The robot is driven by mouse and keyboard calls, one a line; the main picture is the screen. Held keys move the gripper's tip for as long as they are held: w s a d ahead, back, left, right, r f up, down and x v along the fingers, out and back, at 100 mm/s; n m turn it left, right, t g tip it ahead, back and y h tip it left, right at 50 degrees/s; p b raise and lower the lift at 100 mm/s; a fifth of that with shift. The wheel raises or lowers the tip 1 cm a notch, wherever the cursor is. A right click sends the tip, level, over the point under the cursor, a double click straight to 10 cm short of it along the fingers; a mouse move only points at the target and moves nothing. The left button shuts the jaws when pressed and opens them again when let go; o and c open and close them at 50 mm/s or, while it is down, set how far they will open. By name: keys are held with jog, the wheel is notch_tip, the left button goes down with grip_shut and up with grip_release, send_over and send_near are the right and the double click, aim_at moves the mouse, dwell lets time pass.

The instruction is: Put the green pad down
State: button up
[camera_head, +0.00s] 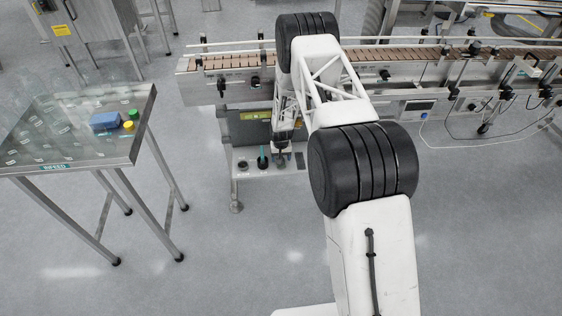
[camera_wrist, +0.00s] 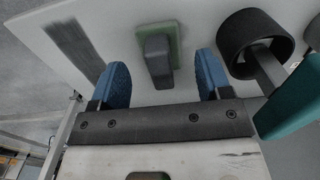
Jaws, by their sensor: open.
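The green pad (camera_wrist: 176,34) has a dark grey block-like handle (camera_wrist: 157,58) and lies on a white shelf (camera_wrist: 110,20) in the wrist view. My gripper (camera_wrist: 161,66) is open, with one blue fingertip on each side of the handle. A gap shows between each fingertip and the handle, so neither appears to touch it. In the head view my gripper (camera_head: 283,146) is down at the small white shelf (camera_head: 252,174) below the conveyor. The pad is too small and too covered by my arm to make out clearly there.
A dark grey strip (camera_wrist: 74,46) marks the shelf at left. The conveyor (camera_head: 225,70) runs above the shelf. A steel table (camera_head: 90,150) stands far left.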

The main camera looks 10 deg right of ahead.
notch_tip(320, 180, up, 9)
jog(key=shift+r, duration=0.1)
dwell(0.4)
dwell(0.8)
jog(key=s+d+r, duration=0.1)
jog(key=s+r, duration=0.2)
jog(key=r, duration=0.9)
jog(key=s+d+r, duration=0.1)
jog(key=s+r, duration=0.1)
jog(key=r, duration=0.9)
jog(key=s+d+r+t, duration=0.1)
jog(key=s+r, duration=0.5)
jog(key=r, duration=0.4)
jog(key=s+d+r, duration=0.2)
jog(key=s+r, duration=0.5)
jog(key=r, duration=0.3)
jog(key=s+d+r+t, duration=0.1)
jog(key=s+r, duration=0.6)
jog(key=s, duration=0.2)
jog(key=s+d+r, duration=0.1)
jog(key=s+r, duration=0.5)
jog(key=s, duration=0.4)
jog(key=s+r, duration=0.3)
jog(key=s, duration=1.9)
jog(key=shift+d+t, duration=0.3)
jog(key=shift+d, duration=0.15)
